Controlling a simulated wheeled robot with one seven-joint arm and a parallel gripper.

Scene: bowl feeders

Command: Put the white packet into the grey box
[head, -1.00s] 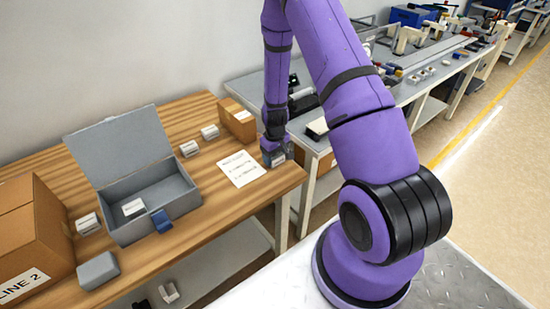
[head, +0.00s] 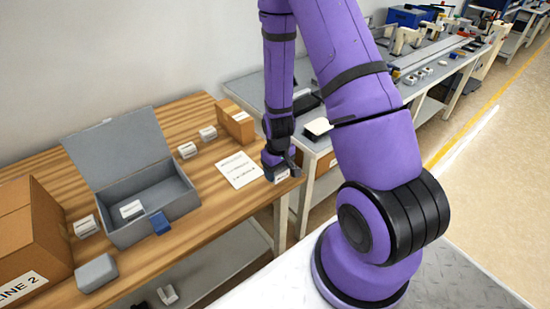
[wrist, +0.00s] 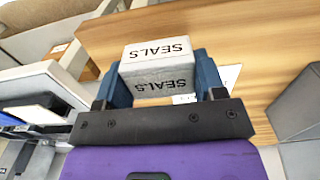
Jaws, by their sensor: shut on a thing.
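A white packet (wrist: 158,68) marked SEALS is between the two blue fingers of my gripper (wrist: 161,82) in the wrist view. My gripper is shut on it. In the head view my gripper (head: 281,170) is over the table's right end, with the packet (head: 282,177) partly hidden beneath it. I cannot tell whether the packet touches the table. The grey box (head: 184,205) stands open to the left, its lid tilted up at the back. Another white packet (head: 131,209) lies inside it, and a blue latch (head: 160,223) is on its front.
A printed sheet (head: 238,170) lies between the box and my gripper. Small white packets (head: 187,150) and a carton (head: 238,126) stand along the back. A large cardboard box (head: 35,225), another white packet (head: 86,226) and a small grey case (head: 97,273) are at the left.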

